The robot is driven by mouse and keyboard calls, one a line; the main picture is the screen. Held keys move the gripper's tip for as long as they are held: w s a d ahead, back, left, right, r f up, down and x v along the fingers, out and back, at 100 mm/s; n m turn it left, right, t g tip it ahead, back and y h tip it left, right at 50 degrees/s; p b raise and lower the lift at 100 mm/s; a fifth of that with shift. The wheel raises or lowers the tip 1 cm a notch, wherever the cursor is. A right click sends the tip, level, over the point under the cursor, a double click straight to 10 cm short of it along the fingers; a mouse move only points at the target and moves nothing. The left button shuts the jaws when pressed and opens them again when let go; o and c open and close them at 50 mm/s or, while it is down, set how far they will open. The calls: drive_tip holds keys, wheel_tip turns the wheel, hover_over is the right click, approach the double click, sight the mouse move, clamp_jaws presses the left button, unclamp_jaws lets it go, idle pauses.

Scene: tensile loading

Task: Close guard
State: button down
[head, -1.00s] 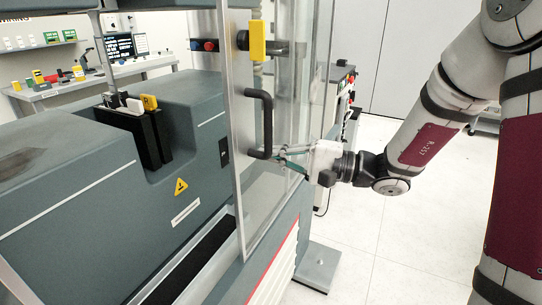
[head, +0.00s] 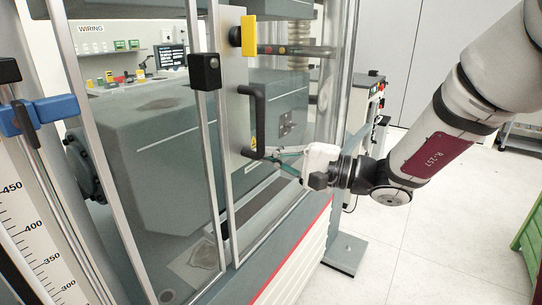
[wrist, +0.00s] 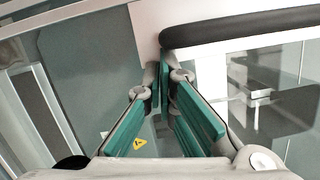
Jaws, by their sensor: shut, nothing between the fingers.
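The guard is a clear sliding-type panel with a pale metal frame (head: 228,130), a yellow block (head: 249,36) and a black bar handle (head: 258,112). Its edge stands close beside the neighbouring pane's upright, which carries a black block (head: 205,72). My gripper (head: 268,156) is at the lower end of the handle, its green-padded fingers shut with nothing between them. In the wrist view the fingertips (wrist: 164,72) sit beside the dark handle (wrist: 240,31). I cannot tell whether they touch it. Whether the guard's edge meets the upright is unclear.
A grey machine body (head: 150,140) stands behind the panes. A scale with a blue clamp (head: 40,115) is at the near left. A grey foot plate (head: 345,253) lies on the floor, right of the machine. Pale floor (head: 420,245) is open at the right.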

drive_tip(key=shift+s+a, duration=0.45)
drive_tip(key=shift+s, duration=0.15)
